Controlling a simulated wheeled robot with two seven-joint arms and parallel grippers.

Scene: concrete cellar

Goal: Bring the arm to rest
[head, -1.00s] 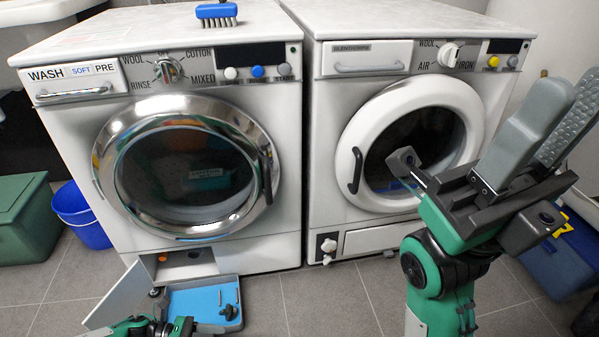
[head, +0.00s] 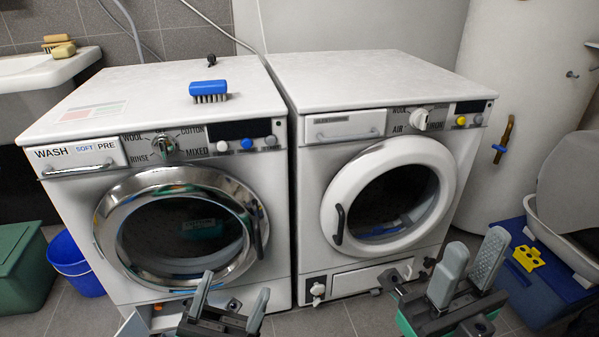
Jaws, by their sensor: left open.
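My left gripper (head: 236,284) is at the bottom of the head view, in front of the washer's lower front. Its two grey fingers point up and stand apart with nothing between them. My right gripper (head: 476,243) is at the lower right, in front of the dryer's lower right corner. Its fingers also point up, with a gap between them and nothing held. Most of both arms lies below the picture edge.
The washer (head: 80,210) and the dryer (head: 308,200) stand side by side, doors shut. A blue brush (head: 208,87) lies on the washer. A blue bucket (head: 72,262) and green box (head: 20,260) are left; a blue box (head: 540,290) is right.

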